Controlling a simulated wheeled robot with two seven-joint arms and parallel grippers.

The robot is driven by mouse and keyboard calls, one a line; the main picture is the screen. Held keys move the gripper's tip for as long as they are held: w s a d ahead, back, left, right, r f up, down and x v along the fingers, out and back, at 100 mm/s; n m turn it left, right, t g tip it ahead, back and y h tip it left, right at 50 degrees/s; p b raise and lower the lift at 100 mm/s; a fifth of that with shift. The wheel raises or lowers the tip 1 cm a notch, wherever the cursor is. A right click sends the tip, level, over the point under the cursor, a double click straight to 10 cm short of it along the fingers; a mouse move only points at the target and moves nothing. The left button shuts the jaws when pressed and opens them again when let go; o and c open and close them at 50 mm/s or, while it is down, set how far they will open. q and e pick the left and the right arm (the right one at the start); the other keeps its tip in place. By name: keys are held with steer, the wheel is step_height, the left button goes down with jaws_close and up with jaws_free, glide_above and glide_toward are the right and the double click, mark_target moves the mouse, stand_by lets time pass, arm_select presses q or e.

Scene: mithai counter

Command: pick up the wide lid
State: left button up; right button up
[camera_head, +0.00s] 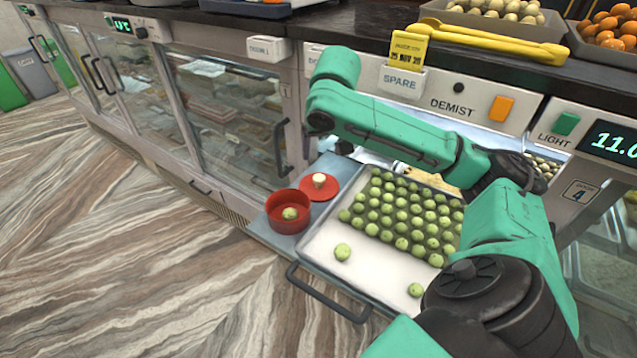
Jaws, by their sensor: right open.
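The wide lid (311,190) is a flat red disc with a cream knob (319,179). It lies on the grey pulled-out shelf, between the red round tub and the display case front. The red tub (288,222) stands uncovered in front of it with a green sweet (290,213) inside. My right arm reaches in from the lower right and bends over the tray. Its wrist end is above and beyond the lid. My right gripper (343,148) is mostly hidden behind its own arm; it is open and apart from the lid. My left gripper is out of view.
A white tray (325,243) of several green sweets fills the shelf right of the lid and tub. A dark handle (327,302) runs along the shelf front. The glass case (225,110) stands behind. Yellow tongs (490,40) lie on the counter.

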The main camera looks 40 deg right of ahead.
mark_target(319, 178)
steer(key=x, duration=1.5)
steer(key=shift+d+r+p, duration=0.15)
steer(key=shift+d+p, duration=0.2)
jaws_close()
